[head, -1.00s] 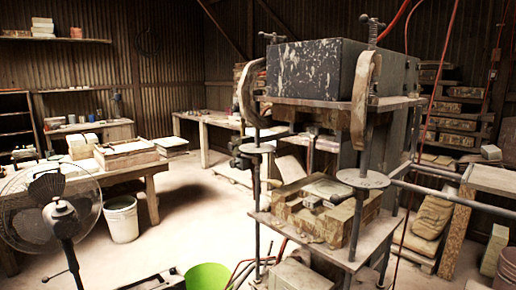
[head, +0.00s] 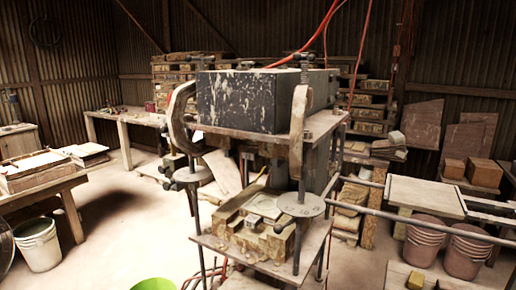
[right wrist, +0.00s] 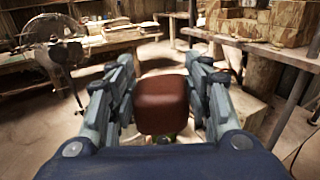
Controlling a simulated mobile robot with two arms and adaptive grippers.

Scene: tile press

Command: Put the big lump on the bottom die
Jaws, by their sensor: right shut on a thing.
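A reddish-brown rounded lump (right wrist: 162,105) is held between the two fingers of my right gripper (right wrist: 160,78) in the right wrist view. The gripper is shut on it, one finger on each side. In the head view the bottom die (head: 244,236) is a worn, yellowish block with a pale square in its top. It lies on the press's lower plate, with open space between it and the upper plate. The right gripper and lump are not seen in the head view. My left gripper is in no view.
The press (head: 240,102) has upright rods, round discs and curved clamps around the die. Rails run out to its right, near a pale board (head: 425,196) and stacked buckets (head: 467,250). A green tub (head: 154,284) stands at front left. Open floor lies on the left.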

